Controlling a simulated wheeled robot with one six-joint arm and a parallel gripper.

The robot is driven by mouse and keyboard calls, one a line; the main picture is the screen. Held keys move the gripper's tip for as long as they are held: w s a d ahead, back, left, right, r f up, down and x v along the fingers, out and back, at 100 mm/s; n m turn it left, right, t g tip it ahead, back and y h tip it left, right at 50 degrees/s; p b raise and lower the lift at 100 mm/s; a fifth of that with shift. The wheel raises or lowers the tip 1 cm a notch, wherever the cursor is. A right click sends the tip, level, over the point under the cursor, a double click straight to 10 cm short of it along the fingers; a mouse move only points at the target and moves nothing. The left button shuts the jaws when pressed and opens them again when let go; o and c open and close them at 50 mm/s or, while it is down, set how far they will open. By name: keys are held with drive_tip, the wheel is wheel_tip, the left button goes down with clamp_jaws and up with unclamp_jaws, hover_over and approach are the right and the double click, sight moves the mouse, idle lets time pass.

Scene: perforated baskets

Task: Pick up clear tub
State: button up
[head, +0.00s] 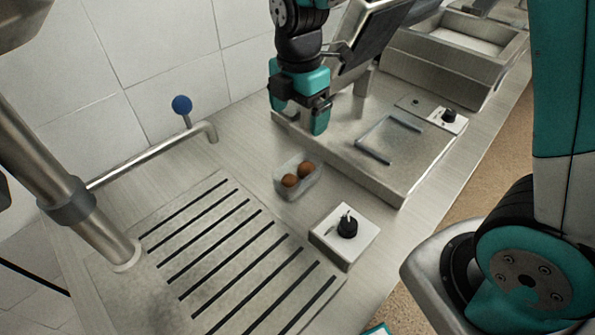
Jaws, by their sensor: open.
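The clear tub (297,188) sits on the steel counter near the middle of the head view. It is a small see-through container with brown round items (298,175) in it. My gripper (318,122) points down above and behind the tub, a little to its right, and is apart from it. The gripper is open with nothing seen between its fingers. The exact gap between the fingers is hard to see from this side.
A steel appliance (375,150) with a dark-edged frame on top stands right of the tub. A white box with a black knob (345,234) is in front. A slotted drain grate (225,245) lies at left. A curved pipe with a blue ball (182,104) runs near the tiled wall.

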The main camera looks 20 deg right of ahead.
sight(299, 167)
wheel_tip(299, 167, down, 12)
drive_tip(key=shift+r+p, duration=0.1)
drive_tip(key=shift+p, duration=0.8)
drive_tip(key=shift+f+p, duration=0.9)
drive_tip(key=shift+f, duration=1.85)
drive_tip(key=c, duration=1)
